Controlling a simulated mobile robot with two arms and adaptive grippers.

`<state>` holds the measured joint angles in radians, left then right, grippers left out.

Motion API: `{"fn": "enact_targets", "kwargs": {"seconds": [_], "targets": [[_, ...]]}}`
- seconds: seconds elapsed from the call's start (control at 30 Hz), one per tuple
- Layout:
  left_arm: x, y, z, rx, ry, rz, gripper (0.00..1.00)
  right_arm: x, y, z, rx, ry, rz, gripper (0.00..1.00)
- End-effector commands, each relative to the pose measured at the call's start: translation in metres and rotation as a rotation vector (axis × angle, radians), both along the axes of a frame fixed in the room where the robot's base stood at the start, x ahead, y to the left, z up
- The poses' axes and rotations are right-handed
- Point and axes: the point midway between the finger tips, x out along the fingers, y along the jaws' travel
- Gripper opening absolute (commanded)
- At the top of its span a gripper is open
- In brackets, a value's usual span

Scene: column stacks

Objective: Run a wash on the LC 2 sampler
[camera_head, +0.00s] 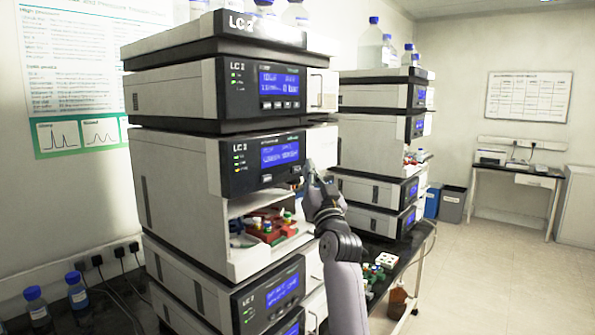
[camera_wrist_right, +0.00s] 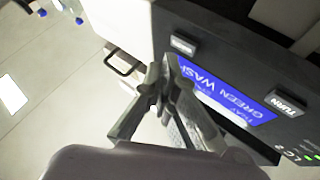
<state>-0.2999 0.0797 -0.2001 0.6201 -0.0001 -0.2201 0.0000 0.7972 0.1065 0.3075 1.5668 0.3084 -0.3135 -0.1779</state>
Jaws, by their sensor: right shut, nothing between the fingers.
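The LC 2 sampler (camera_head: 262,163) is the second module down in the near stack, with a lit blue display (camera_head: 280,152) and an open bay below. The bay holds a red rack (camera_head: 262,232) with coloured vials. In the right wrist view the display (camera_wrist_right: 235,100) appears rotated, and "GREEN WASH" is readable. A button marked "TURN" (camera_wrist_right: 285,103) and another button (camera_wrist_right: 183,45) lie on either side of it. My right gripper (camera_head: 308,170) is shut and empty at the panel's right side. Its fingertips (camera_wrist_right: 165,70) appear close to the second button; contact is unclear. My left gripper is out of view.
Other LC 2 modules sit above (camera_head: 265,85) and below (camera_head: 270,295) the sampler. A second stack (camera_head: 380,125) stands behind, to the right. A rack of vials (camera_head: 384,262) is on the dark bench beside my right arm. Open floor (camera_head: 500,270) lies to the right.

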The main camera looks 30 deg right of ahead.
Motion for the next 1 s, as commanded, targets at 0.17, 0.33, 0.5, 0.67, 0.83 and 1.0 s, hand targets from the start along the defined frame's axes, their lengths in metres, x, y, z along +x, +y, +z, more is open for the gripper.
{"fn": "enact_targets", "kwargs": {"seconds": [0.17, 0.33, 0.5, 0.67, 0.83, 1.0], "targets": [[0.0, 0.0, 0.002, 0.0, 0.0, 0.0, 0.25, -0.016, -0.008, 0.0, -0.003, 0.0, -0.003, 0.0], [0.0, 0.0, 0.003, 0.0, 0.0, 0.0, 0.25, -0.032, -0.014, 0.0, -0.001, 0.0, -0.002, 0.0], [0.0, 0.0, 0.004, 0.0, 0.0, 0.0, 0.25, -0.043, -0.018, 0.0, 0.0, -0.001, -0.002, 0.0], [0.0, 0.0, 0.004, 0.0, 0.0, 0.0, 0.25, -0.044, -0.019, 0.0, 0.001, 0.0, -0.001, 0.0], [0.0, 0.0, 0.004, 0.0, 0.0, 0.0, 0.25, -0.044, -0.018, 0.0, 0.0, 0.0, 0.0, 0.0], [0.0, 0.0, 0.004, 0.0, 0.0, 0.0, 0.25, -0.044, -0.018, 0.0, 0.0, 0.0, 0.0, 0.0]]}}
